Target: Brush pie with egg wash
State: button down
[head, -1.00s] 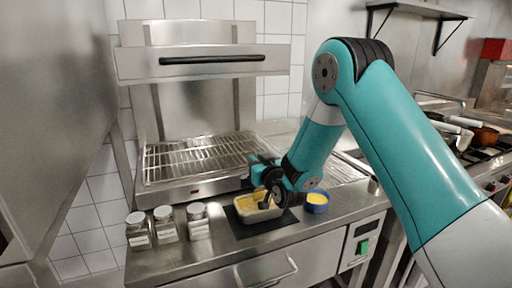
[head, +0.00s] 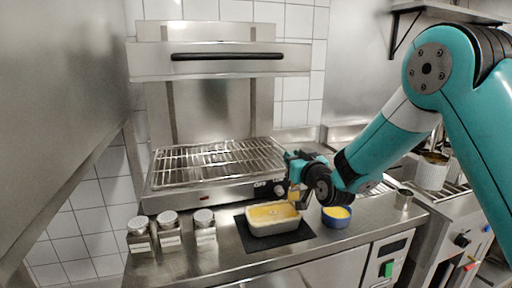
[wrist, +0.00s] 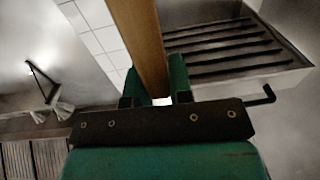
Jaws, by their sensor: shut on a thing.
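The pie (head: 272,212) is a rectangular cream dish with a yellow top, on a dark mat (head: 297,236) on the steel counter. A blue bowl (head: 336,221) of yellow egg wash stands just right of the mat. My gripper (head: 291,182) is above and behind the gap between pie and bowl. It is shut on the brush, whose wooden handle (wrist: 141,40) runs up between the green fingers in the wrist view. A dark part of the brush (head: 305,200) hangs near the pie's right end; whether it touches anything is unclear.
Several lidded glass jars (head: 170,233) stand left of the mat. A steel grill with a wire rack (head: 215,163) is behind the pie. The counter's front edge is close.

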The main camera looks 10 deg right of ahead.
jog(key=shift+d+r+p, duration=0.15)
jog(key=shift+r+p, duration=1.25)
jog(key=shift+r, duration=1.5)
